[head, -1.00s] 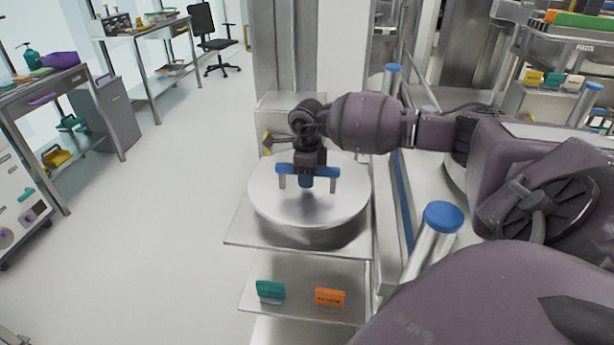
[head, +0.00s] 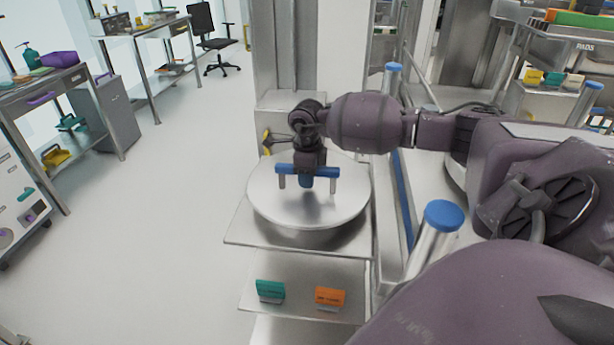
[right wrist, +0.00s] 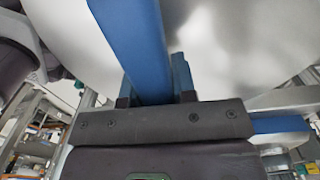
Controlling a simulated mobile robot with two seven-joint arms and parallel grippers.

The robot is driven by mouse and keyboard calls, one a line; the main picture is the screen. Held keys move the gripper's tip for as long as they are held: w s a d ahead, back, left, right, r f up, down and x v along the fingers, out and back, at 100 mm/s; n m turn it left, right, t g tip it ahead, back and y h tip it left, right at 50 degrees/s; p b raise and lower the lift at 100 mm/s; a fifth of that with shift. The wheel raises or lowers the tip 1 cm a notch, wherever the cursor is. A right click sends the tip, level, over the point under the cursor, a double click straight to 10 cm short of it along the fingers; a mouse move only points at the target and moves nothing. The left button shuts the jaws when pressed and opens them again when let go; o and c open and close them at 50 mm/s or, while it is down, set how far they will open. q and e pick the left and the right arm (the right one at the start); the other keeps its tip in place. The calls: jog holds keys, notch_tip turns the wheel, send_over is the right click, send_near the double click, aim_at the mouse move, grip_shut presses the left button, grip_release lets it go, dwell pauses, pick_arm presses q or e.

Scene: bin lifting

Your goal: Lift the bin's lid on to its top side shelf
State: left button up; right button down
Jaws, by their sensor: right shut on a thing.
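The round, shiny metal lid (head: 268,203) is level over the top side shelf (head: 345,250) in the middle of the head view. A blue bar handle (head: 327,171) stands on the lid. My right gripper (head: 306,181) points down and is shut on this handle. In the right wrist view, the blue handle (right wrist: 135,45) runs up between the jaws, with the pale lid (right wrist: 235,55) behind it. The lid's underside is very close to the shelf; I cannot tell if they touch. The bin itself is mostly hidden behind my right arm. My left gripper is not in view.
A lower shelf holds a teal block (head: 270,291) and an orange block (head: 330,298). Blue-capped metal posts (head: 443,216) stand to the right. A column rises behind the lid. The floor to the left is clear up to the benches (head: 60,85).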

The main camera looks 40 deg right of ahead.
jog(key=c, duration=1)
grip_release()
jog(key=shift+r, duration=0.25)
jog(key=shift+o, duration=0.8)
jog(key=shift+s+f, duration=0.1)
jog(key=shift+f, duration=0.2)
notch_tip(320, 180, up, 11)
jog(key=shift+r, duration=0.1)
